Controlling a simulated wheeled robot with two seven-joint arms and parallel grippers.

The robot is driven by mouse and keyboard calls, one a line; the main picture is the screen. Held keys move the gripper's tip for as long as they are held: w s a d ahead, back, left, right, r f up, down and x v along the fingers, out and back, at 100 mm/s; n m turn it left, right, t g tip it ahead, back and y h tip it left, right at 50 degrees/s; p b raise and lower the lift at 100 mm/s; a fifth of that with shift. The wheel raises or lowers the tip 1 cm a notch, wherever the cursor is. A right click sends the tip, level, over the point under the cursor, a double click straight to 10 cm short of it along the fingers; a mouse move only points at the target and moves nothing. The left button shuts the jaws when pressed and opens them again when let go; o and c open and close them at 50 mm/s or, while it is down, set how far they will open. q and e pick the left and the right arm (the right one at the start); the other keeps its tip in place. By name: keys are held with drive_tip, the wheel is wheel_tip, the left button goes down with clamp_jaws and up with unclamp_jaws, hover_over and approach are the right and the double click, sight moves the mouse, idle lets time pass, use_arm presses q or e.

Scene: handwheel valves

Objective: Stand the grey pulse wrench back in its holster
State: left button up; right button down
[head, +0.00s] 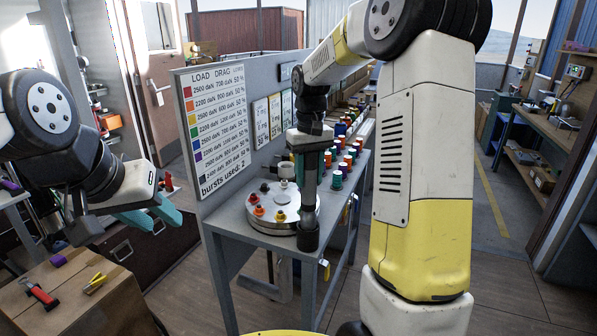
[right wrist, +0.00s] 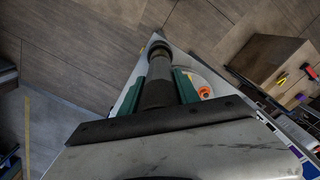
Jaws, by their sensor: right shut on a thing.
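The grey pulse wrench (head: 309,190) is upright in the head view, at the front edge of the grey bench. My right gripper (head: 309,158) is shut on its upper part. In the right wrist view the wrench (right wrist: 158,92) lies between the teal fingers of my right gripper (right wrist: 160,88). A wider dark collar surrounds its lower end; I cannot tell whether this is the wrench's own head or the holster. The holster is not otherwise clear. My left gripper (head: 152,215) is at the left with its teal fingers apart, empty, away from the bench.
A round metal plate (head: 268,222) with coloured caps sits on the bench (head: 222,226), close beside the wrench. Several coloured pieces stand behind it. A load chart panel (head: 216,125) rises at the bench's left.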

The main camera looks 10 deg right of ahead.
sight(309, 191)
drive_tip(key=shift+s+f, duration=0.15)
drive_tip(key=shift+f, duration=0.25)
drive_tip(key=shift+f, duration=1.45)
drive_tip(key=shift+f, duration=0.1)
drive_tip(key=shift+d+f, duration=0.1)
drive_tip(key=shift+f, duration=0.45)
drive_tip(key=c, duration=0.8)
unclamp_jaws()
drive_tip(key=shift+r, duration=0.1)
